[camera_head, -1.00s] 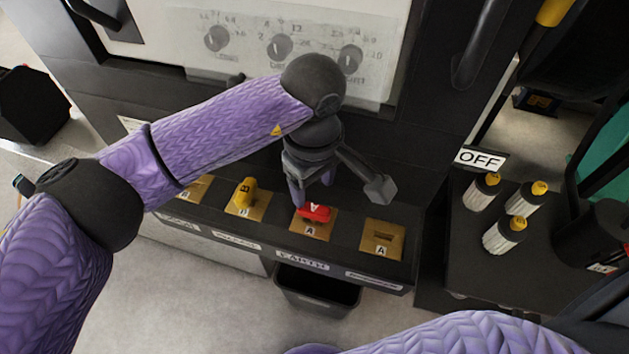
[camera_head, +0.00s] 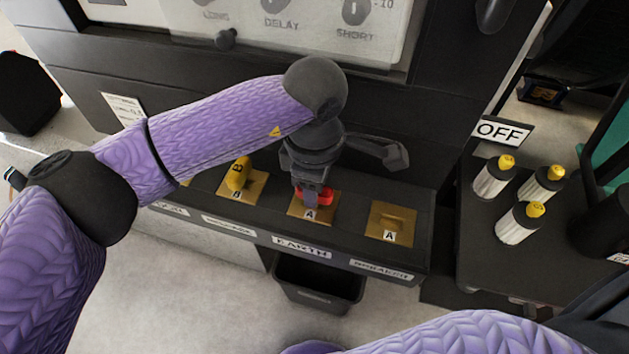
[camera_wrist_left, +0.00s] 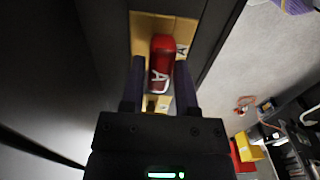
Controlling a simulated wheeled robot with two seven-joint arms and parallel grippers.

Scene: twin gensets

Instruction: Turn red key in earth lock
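The red key (camera_head: 328,196) sits in the brass plate of the earth lock (camera_head: 299,206), above the "EARTH" label (camera_head: 301,247) on the dark ledge. My left gripper (camera_head: 312,197) points down at it and hides part of it. In the left wrist view the red key (camera_wrist_left: 162,62), with a white mark, lies between the two fingers of my left gripper (camera_wrist_left: 160,75). The fingers are apart, one on each side of the key, with a narrow gap at least on the left side. My right gripper is out of view.
A yellow key (camera_head: 238,173) stands in the "B" lock to the left. A brass "A" lock plate (camera_head: 391,224) without a key is to the right. A dark bin (camera_head: 318,286) is below the ledge. An "OFF" sign (camera_head: 502,131) and yellow-topped cylinders (camera_head: 520,222) stand at the right.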

